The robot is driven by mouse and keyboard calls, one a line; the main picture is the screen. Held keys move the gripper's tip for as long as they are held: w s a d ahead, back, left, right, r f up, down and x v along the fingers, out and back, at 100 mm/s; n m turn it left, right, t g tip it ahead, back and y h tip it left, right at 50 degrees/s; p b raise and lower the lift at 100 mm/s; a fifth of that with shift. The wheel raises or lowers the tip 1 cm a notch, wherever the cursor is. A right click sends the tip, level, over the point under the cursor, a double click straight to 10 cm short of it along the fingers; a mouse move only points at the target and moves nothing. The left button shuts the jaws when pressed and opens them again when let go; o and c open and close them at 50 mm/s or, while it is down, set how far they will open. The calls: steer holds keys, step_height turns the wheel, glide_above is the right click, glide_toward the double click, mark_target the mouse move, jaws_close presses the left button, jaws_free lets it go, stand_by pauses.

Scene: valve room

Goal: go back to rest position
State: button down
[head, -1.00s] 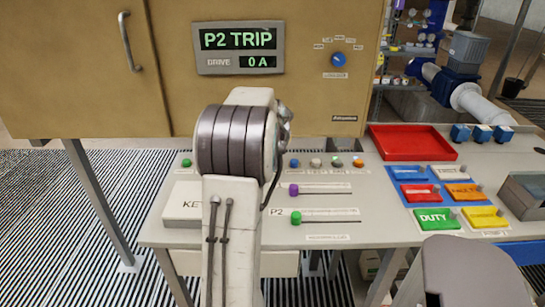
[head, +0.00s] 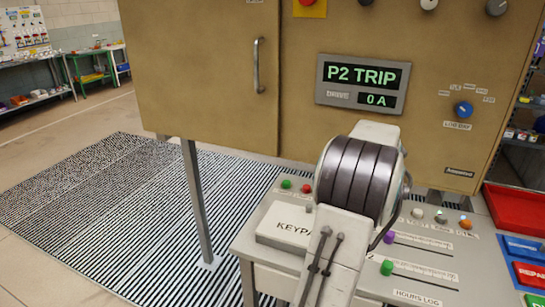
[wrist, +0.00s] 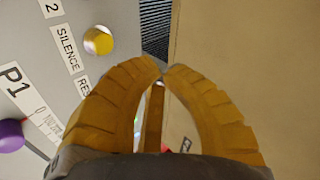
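My gripper (wrist: 161,72) shows in the wrist view as two curved yellow-brown fingers. Their tips meet, and I see nothing held between them. A yellow button (wrist: 98,40) and a purple knob (wrist: 12,135) lie to the left of the fingers, apart from them, on a grey panel labelled SILENCE and P1. In the head view my arm stands in front of the control desk and hides the gripper.
A tan cabinet (head: 215,75) carries a screen (head: 362,85) reading P2 TRIP, 0 A, and a blue knob (head: 463,109). Striped floor (head: 110,215) lies open at left.

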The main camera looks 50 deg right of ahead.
steer(key=w+a+r+n+t+y+p, duration=0.25)
steer(key=w+a+n, duration=0.55)
steer(key=w+a, duration=0.7)
steer(key=w+a+r+n+y, duration=0.1)
steer(key=a+n, duration=0.2)
steer(key=a, duration=0.6)
steer(key=w+a+r+n+y, duration=0.1)
steer(key=w+a+n+y, duration=0.15)
steer(key=a, duration=0.65)
steer(key=s+a+f+n+y, duration=0.1)
steer(key=s+a+n, duration=0.3)
steer(key=a, duration=0.4)
steer(key=s+a+f+n+y+p, duration=0.1)
steer(key=s+a+n, duration=0.3)
steer(key=a+n, duration=0.2)
steer(key=s+a+f+n+g+y+p, duration=0.1)
steer(key=s+a+n, duration=0.3)
steer(key=a, duration=0.5)
steer(key=shift+s+a+f+n, duration=0.3)
steer(key=shift+s+n, duration=0.1)
steer(key=shift+n, duration=0.45)
steer(key=shift+w+a, duration=0.1)
steer(key=shift+w, duration=0.05)
